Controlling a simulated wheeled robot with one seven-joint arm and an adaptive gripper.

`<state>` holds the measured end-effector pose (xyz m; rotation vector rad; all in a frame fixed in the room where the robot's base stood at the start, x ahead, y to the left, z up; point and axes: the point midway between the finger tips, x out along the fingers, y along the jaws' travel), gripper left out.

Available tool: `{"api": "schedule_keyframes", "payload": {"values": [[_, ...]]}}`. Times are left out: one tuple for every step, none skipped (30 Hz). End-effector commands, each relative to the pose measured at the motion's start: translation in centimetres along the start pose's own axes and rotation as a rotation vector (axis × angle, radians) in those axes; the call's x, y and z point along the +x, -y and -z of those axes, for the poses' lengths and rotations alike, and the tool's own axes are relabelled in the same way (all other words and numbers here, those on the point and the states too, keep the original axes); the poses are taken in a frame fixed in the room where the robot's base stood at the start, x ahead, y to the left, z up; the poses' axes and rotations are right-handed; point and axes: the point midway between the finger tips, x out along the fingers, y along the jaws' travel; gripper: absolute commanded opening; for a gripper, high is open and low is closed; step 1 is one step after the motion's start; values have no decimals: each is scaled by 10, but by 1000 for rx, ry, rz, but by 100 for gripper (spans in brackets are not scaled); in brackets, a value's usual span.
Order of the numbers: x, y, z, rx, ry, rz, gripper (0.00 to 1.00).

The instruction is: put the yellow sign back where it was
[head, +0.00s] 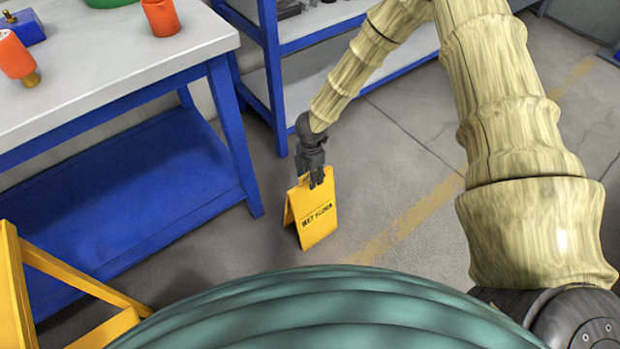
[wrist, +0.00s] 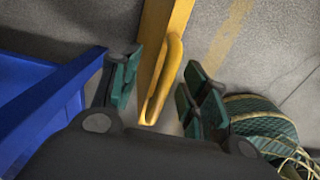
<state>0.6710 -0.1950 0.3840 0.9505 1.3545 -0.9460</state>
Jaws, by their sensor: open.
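The yellow sign (head: 315,215), marked "WET FLOOR", stands upright as an A-frame on the grey floor, right of the workbench's front leg. My gripper (head: 314,180) is directly above it, at its top edge. In the wrist view the sign's top with its raised handle (wrist: 168,75) lies between the fingers of my gripper (wrist: 157,92). The fingers are apart, with a gap visible on the right side. Whether either finger touches the handle I cannot tell. The sign's far panel is mostly hidden.
A workbench (head: 110,75) with a blue frame and lower shelf (head: 125,205) stands on the left. Blue shelving (head: 275,80) is behind. A yellow frame (head: 15,290) is at lower left. A faded yellow floor line (head: 415,215) crosses open floor to the right.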

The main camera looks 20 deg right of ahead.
Motion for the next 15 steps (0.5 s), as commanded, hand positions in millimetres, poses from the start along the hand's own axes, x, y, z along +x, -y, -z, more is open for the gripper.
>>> {"api": "schedule_keyframes", "payload": {"values": [[-12, -1, 0, 1, -1, -2, 45], [-18, -1, 0, 0, 0, -2, 45], [-26, 0, 0, 0, 0, -1, 45], [-31, 0, 0, 1, 0, -1, 45], [-37, 0, 0, 2, 0, -1, 45], [-44, -1, 0, 2, 0, -2, 45], [-50, 0, -1, 2, 0, -2, 45], [-55, 0, 0, 2, 0, -1, 45], [-61, 0, 0, 1, 0, 0, 45], [-66, 0, 0, 0, 0, -1, 45], [-70, 0, 0, 0, 0, -2, 45], [-76, 0, 0, 0, 0, -1, 45], [-79, 0, 0, 1, 0, -1, 45], [-82, 0, 0, 1, 0, 0, 45], [-86, 0, 0, 2, 0, 0, 45]]}}
